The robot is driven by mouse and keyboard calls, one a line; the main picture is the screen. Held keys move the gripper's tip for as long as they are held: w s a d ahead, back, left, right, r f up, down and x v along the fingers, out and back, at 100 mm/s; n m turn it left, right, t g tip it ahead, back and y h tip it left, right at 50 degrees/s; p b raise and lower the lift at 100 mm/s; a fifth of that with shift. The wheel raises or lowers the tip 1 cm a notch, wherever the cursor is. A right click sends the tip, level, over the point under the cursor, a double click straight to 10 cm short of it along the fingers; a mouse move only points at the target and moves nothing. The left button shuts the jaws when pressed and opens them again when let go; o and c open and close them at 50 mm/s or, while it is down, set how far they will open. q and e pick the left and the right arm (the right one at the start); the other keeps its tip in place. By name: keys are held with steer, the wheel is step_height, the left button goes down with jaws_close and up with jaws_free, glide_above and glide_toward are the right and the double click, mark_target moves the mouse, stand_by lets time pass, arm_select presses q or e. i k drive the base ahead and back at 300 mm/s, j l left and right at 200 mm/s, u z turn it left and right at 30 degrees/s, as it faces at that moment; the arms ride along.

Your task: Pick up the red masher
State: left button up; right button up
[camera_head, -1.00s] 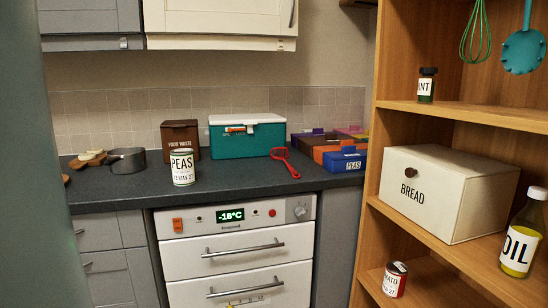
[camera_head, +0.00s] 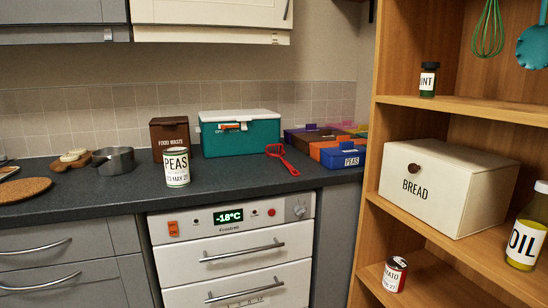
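The red masher (camera_head: 281,158) lies on the dark countertop (camera_head: 232,183), just right of the teal box with a white lid. Its head is toward the back and its handle points to the front right, near the counter's front edge. Nothing is touching it from above. Neither of my grippers shows in the head view.
A peas can (camera_head: 176,167), a food waste box (camera_head: 170,138), the teal box (camera_head: 241,135) and a pot (camera_head: 114,160) stand on the counter. Blue and orange bins (camera_head: 343,154) are right of the masher. A wooden shelf (camera_head: 387,116) rises at the right.

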mark_target(292, 170)
steer(key=i+l+u, duration=0.15)
steer(key=i+u, duration=0.2)
steer(key=i, duration=0.15)
steer(key=i+l+u, duration=0.35)
steer(key=i, duration=0.15)
